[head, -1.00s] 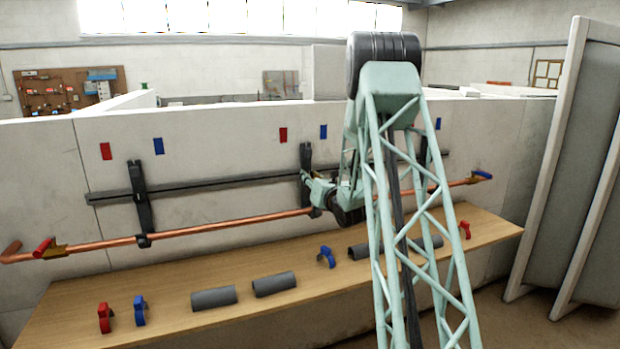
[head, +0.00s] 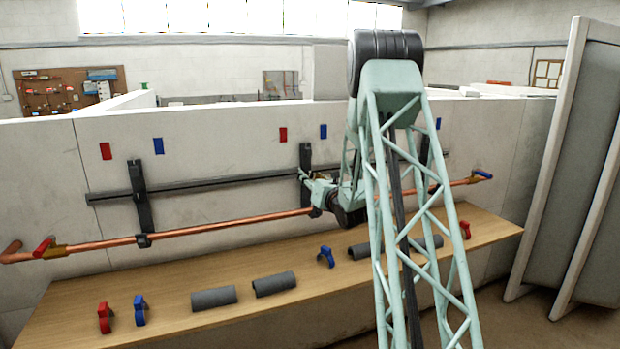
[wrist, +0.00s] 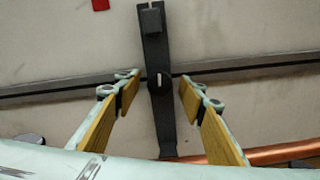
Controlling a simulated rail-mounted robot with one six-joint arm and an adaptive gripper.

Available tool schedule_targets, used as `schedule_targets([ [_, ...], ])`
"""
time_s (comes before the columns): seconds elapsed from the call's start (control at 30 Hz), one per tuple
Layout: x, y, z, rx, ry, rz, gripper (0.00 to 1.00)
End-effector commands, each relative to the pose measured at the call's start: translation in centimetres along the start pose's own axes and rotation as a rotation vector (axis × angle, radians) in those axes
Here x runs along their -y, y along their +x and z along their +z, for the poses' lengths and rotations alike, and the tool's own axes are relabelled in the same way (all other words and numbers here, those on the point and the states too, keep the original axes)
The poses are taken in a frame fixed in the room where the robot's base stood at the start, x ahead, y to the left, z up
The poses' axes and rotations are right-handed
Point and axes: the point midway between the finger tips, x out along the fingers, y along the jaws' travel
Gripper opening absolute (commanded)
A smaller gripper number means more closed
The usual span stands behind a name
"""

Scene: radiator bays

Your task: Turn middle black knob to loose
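The middle black bracket (head: 306,157) stands upright on the wall rail, partly hidden by my arm in the head view. In the wrist view the bracket (wrist: 154,45) runs down between my fingers, with the round black knob (wrist: 153,81) on it carrying a short white mark that stands near vertical. My gripper (wrist: 160,88) is open. Its two wood-coloured fingers lie to the left and right of the knob, with a visible gap on each side. No contact shows. In the head view my gripper (head: 307,180) is at the bracket, its fingers too small to make out.
A copper pipe (head: 220,222) runs along the wall below the rail (head: 225,183). Another black bracket (head: 140,195) is at left. The wooden bench (head: 75,310) holds red and blue clips and grey pipe shells (head: 214,298). Red and blue tags mark the wall.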

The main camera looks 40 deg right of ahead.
Motion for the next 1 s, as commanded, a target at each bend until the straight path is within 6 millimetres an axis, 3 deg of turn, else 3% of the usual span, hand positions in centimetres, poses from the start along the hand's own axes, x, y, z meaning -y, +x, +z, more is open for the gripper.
schedule_targets([
  [0.7, 0.0, -9.2, 0.0, -0.001, 0.001, 0.0, 0.37],
  [1.0, 0.0, -11.1, 0.0, 0.0, 0.0, -0.001, 0.37],
])
